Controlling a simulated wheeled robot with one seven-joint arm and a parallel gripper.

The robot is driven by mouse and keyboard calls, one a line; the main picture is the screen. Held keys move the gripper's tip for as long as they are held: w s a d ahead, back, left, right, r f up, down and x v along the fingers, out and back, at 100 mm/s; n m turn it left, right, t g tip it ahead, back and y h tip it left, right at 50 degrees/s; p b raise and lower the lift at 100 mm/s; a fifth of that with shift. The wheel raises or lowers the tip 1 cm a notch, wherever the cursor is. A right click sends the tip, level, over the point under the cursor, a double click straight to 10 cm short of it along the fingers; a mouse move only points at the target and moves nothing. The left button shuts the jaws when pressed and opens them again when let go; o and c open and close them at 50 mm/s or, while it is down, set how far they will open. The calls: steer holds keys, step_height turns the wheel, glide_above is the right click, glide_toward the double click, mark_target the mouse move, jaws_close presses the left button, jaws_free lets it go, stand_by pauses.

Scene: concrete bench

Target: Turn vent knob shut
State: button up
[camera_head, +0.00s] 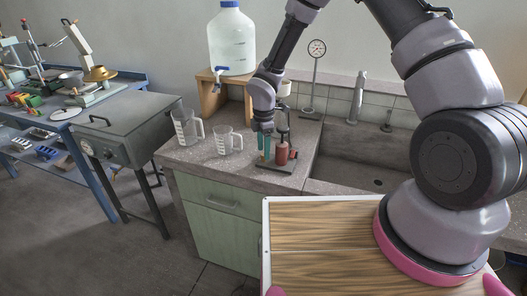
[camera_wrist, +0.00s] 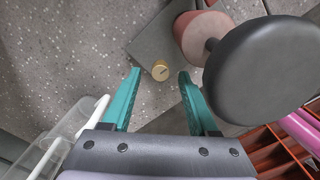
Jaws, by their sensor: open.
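A small round brass knob (camera_wrist: 160,70) with a dark line across its face shows in the wrist view, on a dark base plate (camera_wrist: 165,35). It lies between and beyond my teal fingertips, with a gap visible on each side. My gripper (camera_head: 264,147) is open and points down over the stone worktop; it also shows in the wrist view (camera_wrist: 160,75). The device's red cylinder (camera_head: 282,154) stands just right of my fingers in the head view. In the wrist view, a large black disc (camera_wrist: 262,70) is close to the right finger. I cannot make out the knob in the head view.
Two clear measuring jugs (camera_head: 186,127) (camera_head: 226,140) stand left of my gripper. A large water bottle (camera_head: 231,40) sits on a wooden stand behind. A sink basin (camera_head: 350,170) with a tap (camera_head: 357,98) is to the right. Worktop in front of the jugs is clear.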

steer(key=shift+f, duration=0.65)
jaws_close()
